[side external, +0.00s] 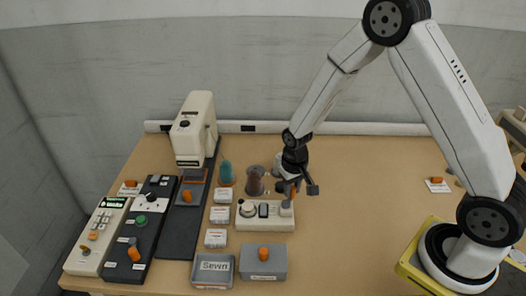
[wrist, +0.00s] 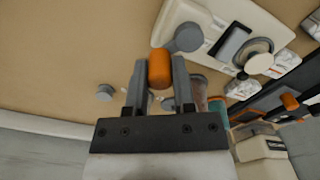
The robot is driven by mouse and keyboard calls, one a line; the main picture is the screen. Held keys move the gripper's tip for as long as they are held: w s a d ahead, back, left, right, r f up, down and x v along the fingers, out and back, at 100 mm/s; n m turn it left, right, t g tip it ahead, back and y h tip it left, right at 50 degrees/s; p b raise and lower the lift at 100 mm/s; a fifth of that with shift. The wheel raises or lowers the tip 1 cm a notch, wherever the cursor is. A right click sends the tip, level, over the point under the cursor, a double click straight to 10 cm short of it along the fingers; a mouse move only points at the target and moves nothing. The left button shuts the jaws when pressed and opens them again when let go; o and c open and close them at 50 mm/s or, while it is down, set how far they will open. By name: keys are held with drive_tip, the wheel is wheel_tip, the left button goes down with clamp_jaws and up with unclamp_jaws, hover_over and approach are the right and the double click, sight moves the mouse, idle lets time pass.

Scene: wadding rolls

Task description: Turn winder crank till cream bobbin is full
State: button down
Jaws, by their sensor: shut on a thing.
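The winder (side external: 265,224) is a cream box on the table, and its body also shows in the wrist view (wrist: 205,12). It carries a dark window (side external: 263,210), a grey crank hub (side external: 287,208) and a round cream-topped bobbin (side external: 247,208). In the wrist view the bobbin (wrist: 259,63) is pale with a darker ring; how full it is cannot be told. My gripper (side external: 293,188) is above the winder's right end. In the wrist view its fingers are shut on the orange crank handle (wrist: 159,68), beside the grey hub (wrist: 185,38).
A brown spool (side external: 255,181) and a teal cone (side external: 226,173) stand close behind the winder. White labelled packets (side external: 216,237) lie to its left. A sewing machine (side external: 197,130) stands back left. The table right of the winder is mostly clear.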

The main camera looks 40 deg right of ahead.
drive_tip(key=shift+s, duration=0.25)
drive_tip(key=shift+s+a, duration=0.2)
drive_tip(key=shift+s, duration=0.6)
drive_tip(key=shift+s+a, duration=0.6)
drive_tip(key=shift+a, duration=0.15)
drive_tip(key=shift+a, duration=1.05)
